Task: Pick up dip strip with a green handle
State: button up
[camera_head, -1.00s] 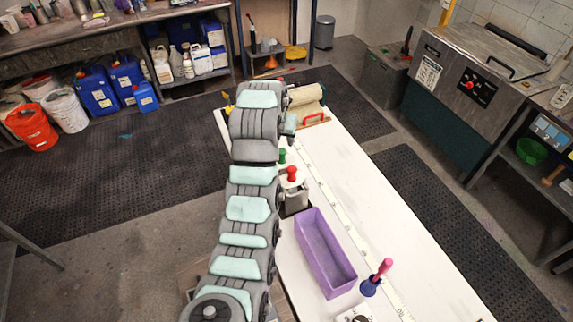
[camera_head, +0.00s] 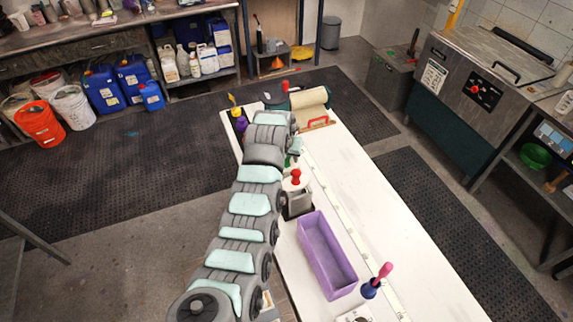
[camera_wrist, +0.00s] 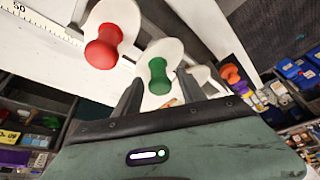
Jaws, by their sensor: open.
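The green-handled dip strip (camera_wrist: 158,76) shows in the wrist view as a green knob over a white plate. My gripper (camera_wrist: 160,84) is open, with one finger on each side below the green knob in the picture. Nothing is clearly held, and I cannot tell whether the fingers touch it. A red-handled strip (camera_wrist: 102,48) stands just left of it in the wrist view. In the head view the red handle (camera_head: 296,176) shows above a grey container (camera_head: 298,203) beside my arm. My arm mostly hides the green handle there.
An empty purple tray (camera_head: 327,255) and a blue holder with a pink handle (camera_head: 370,289) stand nearer on the white table (camera_head: 400,230). A roll with a red handle (camera_head: 310,105) lies at the far end. A purple holder with a yellow handle (camera_head: 239,120) is left of my arm.

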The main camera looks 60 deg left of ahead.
jog(key=shift+w+a+f, duration=0.1)
jog(key=shift+f, duration=0.3)
jog(key=shift+c, duration=0.6)
grip_shut()
dwell(0.6)
